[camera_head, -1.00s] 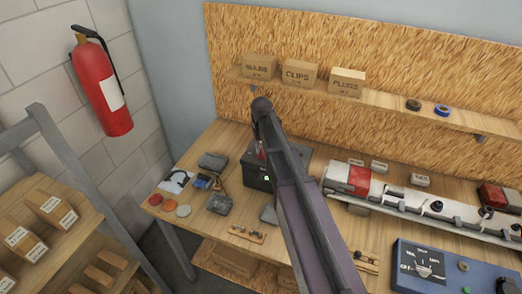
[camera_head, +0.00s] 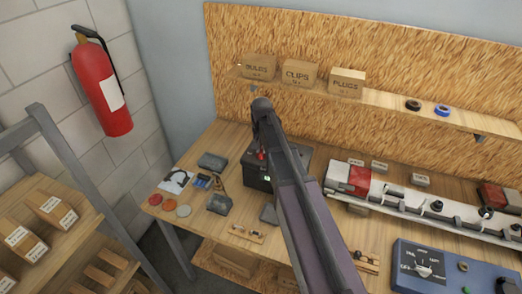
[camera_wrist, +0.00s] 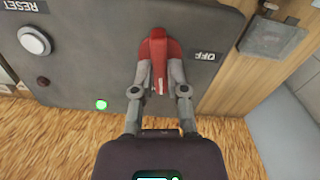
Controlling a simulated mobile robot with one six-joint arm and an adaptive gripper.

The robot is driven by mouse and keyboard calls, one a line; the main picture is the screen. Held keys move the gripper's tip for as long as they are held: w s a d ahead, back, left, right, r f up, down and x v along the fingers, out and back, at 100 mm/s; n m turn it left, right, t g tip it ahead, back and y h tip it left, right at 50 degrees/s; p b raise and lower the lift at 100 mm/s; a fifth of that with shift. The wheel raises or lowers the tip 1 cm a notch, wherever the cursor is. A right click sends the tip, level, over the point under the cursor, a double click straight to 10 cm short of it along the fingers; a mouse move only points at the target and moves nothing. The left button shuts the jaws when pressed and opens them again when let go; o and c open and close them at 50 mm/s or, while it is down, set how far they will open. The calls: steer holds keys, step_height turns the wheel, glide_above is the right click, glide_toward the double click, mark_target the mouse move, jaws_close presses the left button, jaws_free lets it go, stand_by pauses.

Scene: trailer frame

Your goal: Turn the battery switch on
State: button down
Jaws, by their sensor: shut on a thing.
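The battery switch is a red handle (camera_wrist: 158,47) on a dark grey box (camera_wrist: 85,45) in the wrist view. An upside-down OFF label (camera_wrist: 205,57) is just right of the handle. A small green lamp (camera_wrist: 101,105) on the box is lit. My gripper (camera_wrist: 159,78) is shut on the red handle, with a finger on each side of it. In the head view the dark box (camera_head: 256,180) stands at the back left of the bench, and a bit of the red handle (camera_head: 261,155) shows. My arm hides much of the box there.
The wooden bench (camera_head: 200,240) holds small parts left of the box. A white rail with a red-and-white block (camera_head: 358,178) and a blue panel with a dial (camera_head: 440,265) are on the right. A shelf with cartons (camera_head: 299,72) runs above. A fire extinguisher (camera_head: 102,85) hangs left.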

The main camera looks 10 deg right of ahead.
stand_by(0.3)
steer(key=shift+m, duration=1.5)
steer(key=c, duration=0.6)
jaws_free()
steer(key=shift+o, duration=0.2)
steer(key=shift+r, duration=0.1)
steer(key=shift+r+p, duration=2.95)
steer(key=shift+p, duration=0.1)
